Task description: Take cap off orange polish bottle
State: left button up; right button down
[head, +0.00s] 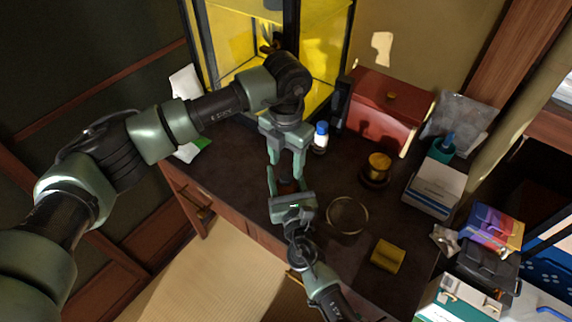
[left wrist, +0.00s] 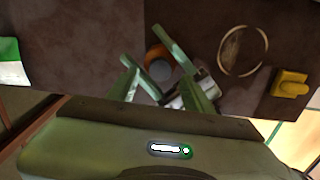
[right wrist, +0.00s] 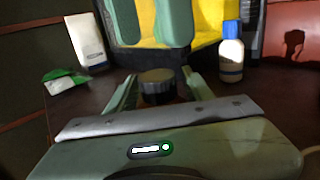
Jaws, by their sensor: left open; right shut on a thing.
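The orange polish bottle (right wrist: 162,101) stands upright on the dark desk with its dark grey ridged cap (right wrist: 157,84) on top. My right gripper (right wrist: 158,90) is shut around the bottle's body, below the cap. In the left wrist view the orange bottle (left wrist: 156,53) and the grey cap (left wrist: 160,71) show between the fingers. My left gripper (head: 286,172) is open and points down above the bottle. In the right wrist view its two fingers (right wrist: 150,32) hang above the cap, apart from it. In the head view the bottle is mostly hidden by the grippers.
A blue-capped bottle (head: 320,136) stands behind. A ring (head: 347,215), a yellow block (head: 387,256), a gold-lidded jar (head: 376,168) and a red box (head: 389,112) are to the right. A yellow-lined glass cabinet (head: 322,45) is at the back. Desk space around the bottle is clear.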

aim_at(287, 176)
pick_arm(q)
notch_tip(287, 176, up, 2)
jog(key=m, duration=0.5)
jog(key=shift+r+m, duration=0.1)
jog(key=shift+m, duration=0.3)
jog(key=shift+r+m, duration=0.4)
jog(key=shift+m, duration=0.8)
jog(key=shift+s, duration=0.1)
jog(key=shift+m, duration=0.3)
jog(key=shift+f, duration=3.95)
grip_shut()
jog(key=n, duration=0.6)
